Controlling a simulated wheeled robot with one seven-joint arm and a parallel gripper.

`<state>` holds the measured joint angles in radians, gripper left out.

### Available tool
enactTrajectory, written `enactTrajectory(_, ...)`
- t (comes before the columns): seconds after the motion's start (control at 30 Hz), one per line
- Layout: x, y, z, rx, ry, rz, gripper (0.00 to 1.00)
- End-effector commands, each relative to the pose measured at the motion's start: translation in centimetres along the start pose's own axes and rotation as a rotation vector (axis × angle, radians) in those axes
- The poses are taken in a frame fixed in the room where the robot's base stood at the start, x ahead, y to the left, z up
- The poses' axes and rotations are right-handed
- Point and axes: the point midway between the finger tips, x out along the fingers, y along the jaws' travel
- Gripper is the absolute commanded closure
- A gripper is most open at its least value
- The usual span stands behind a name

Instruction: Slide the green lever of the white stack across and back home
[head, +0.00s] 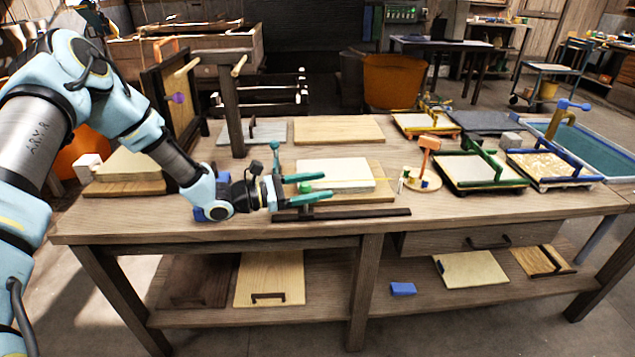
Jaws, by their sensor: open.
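The white stack (345,172) is a pale block on a wooden board near the middle of the bench. A small bright green piece (305,187) shows at its front left, between my fingers; it looks like the green lever's end, and the rest is hidden. My gripper (322,186) reaches in from the left with its two green fingers apart. One finger lies on each side of the green piece in this view. Whether either finger touches it, I cannot tell.
A dark rail (365,214) lies along the bench in front of the stack. A round wooden stand with an orange mallet (429,145) is to the right, then framed moulds with green (484,184) and blue (552,183) bars. A wooden post (231,110) stands behind my gripper.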

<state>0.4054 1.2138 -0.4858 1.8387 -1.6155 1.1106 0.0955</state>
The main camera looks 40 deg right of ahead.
Motion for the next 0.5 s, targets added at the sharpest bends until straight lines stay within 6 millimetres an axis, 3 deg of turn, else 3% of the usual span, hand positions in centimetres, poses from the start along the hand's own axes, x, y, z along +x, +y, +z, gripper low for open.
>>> enactTrajectory(0.33,0.36,0.0,-0.05,0.0,0.0,0.0,0.33)
enactTrajectory(0.5,0.34,0.0,-0.05,0.0,0.0,0.0,0.52)
